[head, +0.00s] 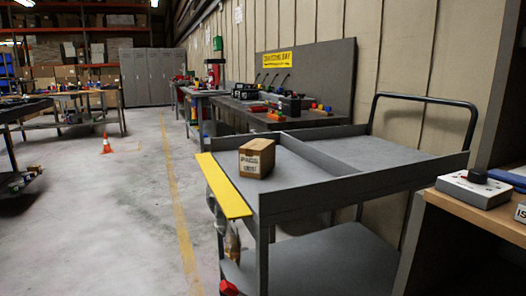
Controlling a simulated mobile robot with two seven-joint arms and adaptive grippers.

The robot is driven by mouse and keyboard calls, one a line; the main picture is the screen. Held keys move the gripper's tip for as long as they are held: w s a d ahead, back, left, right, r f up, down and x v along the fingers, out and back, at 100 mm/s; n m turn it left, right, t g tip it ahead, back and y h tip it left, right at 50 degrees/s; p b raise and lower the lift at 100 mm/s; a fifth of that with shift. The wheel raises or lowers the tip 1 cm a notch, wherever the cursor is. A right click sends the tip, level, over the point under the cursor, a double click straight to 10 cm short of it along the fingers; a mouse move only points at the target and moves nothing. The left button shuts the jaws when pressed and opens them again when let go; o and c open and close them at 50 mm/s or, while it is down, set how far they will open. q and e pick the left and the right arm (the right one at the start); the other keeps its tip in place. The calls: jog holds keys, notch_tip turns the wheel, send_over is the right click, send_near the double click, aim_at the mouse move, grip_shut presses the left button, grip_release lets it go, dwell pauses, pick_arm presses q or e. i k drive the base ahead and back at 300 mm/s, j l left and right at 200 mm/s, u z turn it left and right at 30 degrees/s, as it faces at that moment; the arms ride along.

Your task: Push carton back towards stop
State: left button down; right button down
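A small brown carton (257,158) with printed dark text on its front face stands upright on the top tray of a grey cart (360,185). It sits at the tray's left end, close to a flat yellow strip (222,186) along that edge. A low grey divider (306,153) runs across the tray to the right of the carton, with a gap of bare tray between them. I cannot tell which part is the stop. Neither of my grippers shows in the head view.
The cart has a black push handle (426,99) and a lower shelf (315,262). A wooden bench with a grey control box (474,190) stands at the right. A workbench (290,121) with parts is behind. An orange cone (107,146) stands on open floor.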

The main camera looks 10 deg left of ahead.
aim_at(258, 157)
jog(key=j+z, duration=0.1)
jog(key=z, duration=1.65)
jog(key=k+j, duration=0.1)
jog(key=j, duration=0.25)
jog(key=j+z, duration=0.1)
jog(key=j, duration=0.3)
jog(key=k+j, duration=0.15)
jog(key=j, duration=0.2)
jog(key=k+j, duration=0.1)
jog(key=j, duration=0.3)
jog(key=k+j, duration=0.1)
jog(key=j, duration=0.25)
jog(key=k+j, duration=0.1)
jog(key=j, duration=0.3)
jog(key=k+j, duration=0.15)
jog(key=j, duration=0.2)
jog(key=k+j, duration=0.1)
jog(key=j, duration=0.3)
jog(key=k+j, duration=0.1)
jog(key=j, duration=0.3)
jog(key=i+j, duration=0.1)
jog(key=j, duration=0.2)
